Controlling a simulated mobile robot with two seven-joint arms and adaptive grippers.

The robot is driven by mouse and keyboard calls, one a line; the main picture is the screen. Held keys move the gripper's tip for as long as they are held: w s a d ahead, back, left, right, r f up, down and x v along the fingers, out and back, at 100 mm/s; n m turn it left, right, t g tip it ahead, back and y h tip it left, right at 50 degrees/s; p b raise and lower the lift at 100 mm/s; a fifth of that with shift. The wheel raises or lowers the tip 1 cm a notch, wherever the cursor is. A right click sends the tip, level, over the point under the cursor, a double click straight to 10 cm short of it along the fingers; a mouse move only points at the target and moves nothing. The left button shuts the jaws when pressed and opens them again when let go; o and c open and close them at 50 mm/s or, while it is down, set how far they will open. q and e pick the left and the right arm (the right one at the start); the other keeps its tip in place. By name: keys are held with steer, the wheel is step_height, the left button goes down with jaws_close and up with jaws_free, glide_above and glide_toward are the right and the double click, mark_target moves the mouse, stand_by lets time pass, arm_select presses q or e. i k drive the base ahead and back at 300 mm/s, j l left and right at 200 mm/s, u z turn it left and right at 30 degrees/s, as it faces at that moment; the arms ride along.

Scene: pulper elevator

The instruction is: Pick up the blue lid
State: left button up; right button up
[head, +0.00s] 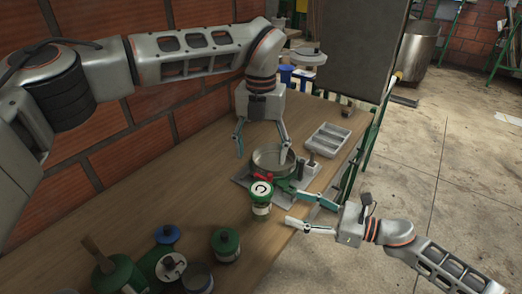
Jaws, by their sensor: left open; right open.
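A blue lid (167,234) with a small knob is at the lower left of the head view, among several green containers on the wooden table; whether it sits on a container is hard to tell. My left gripper (262,155) is open and points down over the round metal pan (273,150), well up and right of the blue lid. My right gripper (294,208) is open at the table's right edge, its fingers pointing left near a green jar with a white marked top (261,197). Both grippers look empty.
A grey compartment tray (327,141) lies right of the pan. Green containers (225,244) and a brush-like handle (96,249) crowd the lower left. A brick wall (130,165) borders the table's left. Bare wood (185,185) lies between.

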mark_target(167, 234)
steer(key=k+l, duration=0.1)
steer(key=l, duration=0.25)
steer(key=k+l, duration=0.1)
steer(key=l, duration=0.25)
steer(key=k+l, duration=0.1)
steer(key=l, duration=0.2)
steer(key=k+l, duration=0.1)
steer(key=l, duration=0.25)
